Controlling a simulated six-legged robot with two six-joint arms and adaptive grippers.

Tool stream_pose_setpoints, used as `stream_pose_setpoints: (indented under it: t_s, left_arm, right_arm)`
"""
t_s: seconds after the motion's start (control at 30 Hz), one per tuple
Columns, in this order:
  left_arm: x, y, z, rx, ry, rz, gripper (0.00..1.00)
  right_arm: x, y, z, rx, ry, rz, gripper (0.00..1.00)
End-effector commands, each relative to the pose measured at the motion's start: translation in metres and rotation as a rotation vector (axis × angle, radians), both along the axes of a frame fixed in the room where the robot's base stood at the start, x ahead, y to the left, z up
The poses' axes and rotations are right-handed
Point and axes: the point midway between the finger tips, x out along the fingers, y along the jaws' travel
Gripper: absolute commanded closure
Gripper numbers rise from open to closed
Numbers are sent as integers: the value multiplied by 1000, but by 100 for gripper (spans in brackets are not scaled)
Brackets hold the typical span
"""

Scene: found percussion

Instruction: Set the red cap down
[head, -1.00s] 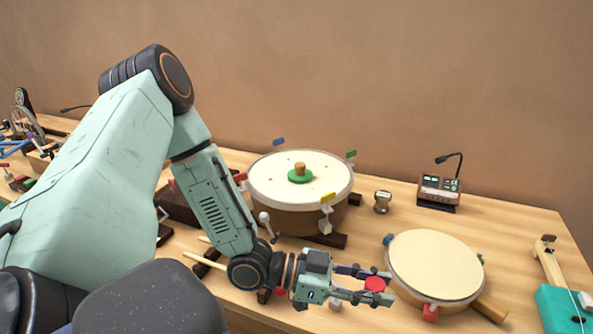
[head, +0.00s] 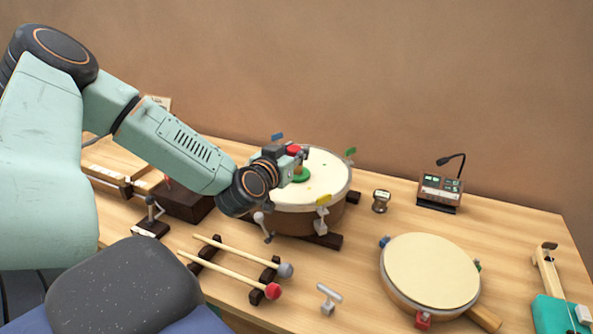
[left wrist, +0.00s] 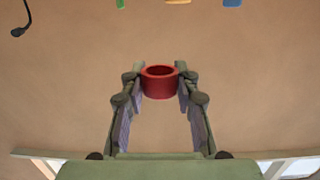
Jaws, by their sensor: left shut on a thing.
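The red cap (head: 293,149) is held by my left gripper (head: 298,154) above the big round drum (head: 327,184). In the left wrist view the cap (left wrist: 159,88) is a short hollow cylinder, its opening showing, between the two fingertips. My left gripper is shut on it. A green ring (head: 301,175) lies on the drumhead just below the gripper, partly hidden by it. I cannot tell the exact height of the cap above the drumhead. My right gripper is not in view.
A smaller frame drum (head: 432,270) lies at the right front. Two mallets (head: 240,256) rest on a dark rack at the front. A small metal pot (head: 381,201) and a device with a microphone (head: 439,189) stand behind. Bare table lies between the drums.

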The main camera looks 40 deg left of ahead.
Motion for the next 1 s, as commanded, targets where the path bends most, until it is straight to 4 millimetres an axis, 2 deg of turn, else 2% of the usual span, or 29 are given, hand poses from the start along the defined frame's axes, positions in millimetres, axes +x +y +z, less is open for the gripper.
stream_pose_setpoints:
  t_s: [0.33, 0.67, 0.9, 1.0]
  left_arm:
    - [1, 3, -53, 3, 4, 15, 98]
    - [2, 3, -72, 1, 3, 14, 98]
    - [2, 3, -101, 1, 3, 14, 98]
    - [2, 3, -102, 1, 1, 14, 98]
  right_arm:
    - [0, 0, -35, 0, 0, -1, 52]
    - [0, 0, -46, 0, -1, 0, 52]
    - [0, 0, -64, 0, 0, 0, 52]
    - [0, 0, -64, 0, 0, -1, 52]
